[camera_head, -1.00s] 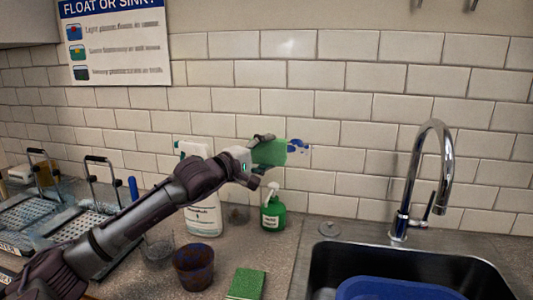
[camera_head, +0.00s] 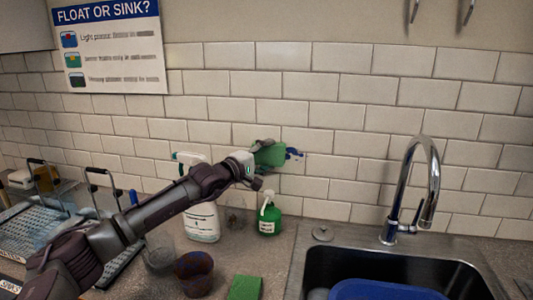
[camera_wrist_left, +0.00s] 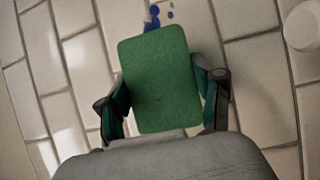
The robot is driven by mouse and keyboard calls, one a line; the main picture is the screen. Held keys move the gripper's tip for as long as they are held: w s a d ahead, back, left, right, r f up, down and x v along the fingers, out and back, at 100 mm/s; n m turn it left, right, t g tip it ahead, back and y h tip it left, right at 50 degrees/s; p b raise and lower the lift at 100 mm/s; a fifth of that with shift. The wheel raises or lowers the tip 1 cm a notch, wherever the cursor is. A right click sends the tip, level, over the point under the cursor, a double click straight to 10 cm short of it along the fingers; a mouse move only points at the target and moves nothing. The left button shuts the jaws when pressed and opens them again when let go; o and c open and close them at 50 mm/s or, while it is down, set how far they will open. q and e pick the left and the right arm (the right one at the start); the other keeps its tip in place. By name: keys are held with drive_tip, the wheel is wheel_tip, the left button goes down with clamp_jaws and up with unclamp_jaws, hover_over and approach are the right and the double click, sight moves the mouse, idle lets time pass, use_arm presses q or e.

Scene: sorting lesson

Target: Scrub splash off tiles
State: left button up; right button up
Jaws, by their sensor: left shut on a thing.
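My left gripper (camera_head: 262,164) is shut on a green sponge (camera_head: 271,154) and holds it up at the white tiled wall (camera_head: 345,145). In the left wrist view the sponge (camera_wrist_left: 160,78) sits between both fingers, its broad face toward the camera. The blue splash (camera_head: 294,153) shows on the tiles just right of the sponge; in the left wrist view it shows as blue spots (camera_wrist_left: 155,17) beyond the sponge's far edge. Part of the splash may be hidden behind the sponge. I cannot tell whether the sponge touches the tiles. My right gripper is not in view.
A white spray bottle (camera_head: 203,222) and a green soap bottle (camera_head: 269,218) stand below the arm. A dark cup (camera_head: 194,272), a clear glass (camera_head: 159,256) and another green sponge (camera_head: 245,288) are in front. The faucet (camera_head: 430,185) and sink with a blue tub (camera_head: 385,290) are right.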

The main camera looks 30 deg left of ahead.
sight(284, 153)
use_arm(q)
drive_tip(key=shift+w+p, duration=0.6)
idle(0.5)
drive_tip(key=shift+w+a+p, duration=0.3)
drive_tip(key=shift+w+p, duration=0.2)
drive_tip(key=shift+p, duration=0.1)
drive_tip(key=shift+w+d, duration=0.1)
drive_tip(key=shift+w, duration=0.2)
drive_tip(key=shift+w+f, duration=0.1)
drive_tip(key=shift+d+f, duration=0.1)
drive_tip(key=shift+w+d+f+b, duration=0.1)
drive_tip(key=shift+d+f+b, duration=0.05)
drive_tip(key=shift+d+b, duration=0.4)
drive_tip(key=shift+w+d+f+b, duration=0.1)
drive_tip(key=shift+d+b, duration=0.3)
drive_tip(key=shift+b, duration=0.25)
drive_tip(key=shift+w+d+r+p, duration=0.1)
drive_tip(key=shift+d+r+p, duration=0.2)
drive_tip(key=shift+d+p, duration=0.15)
drive_tip(key=shift+d, duration=0.4)
